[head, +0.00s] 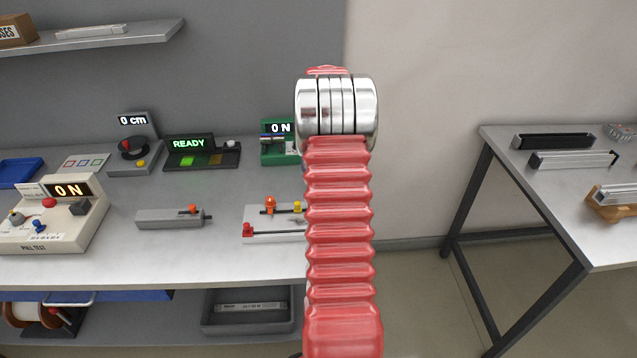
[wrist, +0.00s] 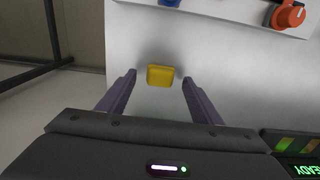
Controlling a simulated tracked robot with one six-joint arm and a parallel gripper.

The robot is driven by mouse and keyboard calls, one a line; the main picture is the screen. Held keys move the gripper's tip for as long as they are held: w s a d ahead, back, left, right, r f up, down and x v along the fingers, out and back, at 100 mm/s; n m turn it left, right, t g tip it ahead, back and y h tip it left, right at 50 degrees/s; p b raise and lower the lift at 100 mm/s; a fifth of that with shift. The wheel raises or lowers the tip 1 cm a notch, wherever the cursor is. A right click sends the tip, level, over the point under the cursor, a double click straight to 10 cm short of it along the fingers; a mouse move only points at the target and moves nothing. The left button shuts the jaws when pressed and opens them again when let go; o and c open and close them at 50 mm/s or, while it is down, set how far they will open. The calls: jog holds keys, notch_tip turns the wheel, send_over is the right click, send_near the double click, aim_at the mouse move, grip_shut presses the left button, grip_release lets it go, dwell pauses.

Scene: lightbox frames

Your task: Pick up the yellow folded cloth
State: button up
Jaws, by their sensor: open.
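The yellow folded cloth (wrist: 160,75) shows in the wrist view as a small yellow block lying on the light grey bench top. My gripper (wrist: 158,82) is open, its two dark fingers apart on the left and right of the cloth. The cloth sits near the fingertips, between their lines, with visible space on each side. I cannot tell how high the fingers are above the bench. In the head view my red ribbed arm hides the cloth and the gripper.
The bench (head: 120,255) carries a pull test device (head: 55,215), a READY panel (head: 200,153) and a grey block (head: 172,218). A plate with an orange knob (wrist: 290,15) is at the wrist view's top right. A second table (head: 515,160) stands right, across a gap.

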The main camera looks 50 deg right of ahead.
jog(key=shift+f, duration=0.95)
jog(key=shift+c, duration=0.3)
jog(key=c, duration=1.1)
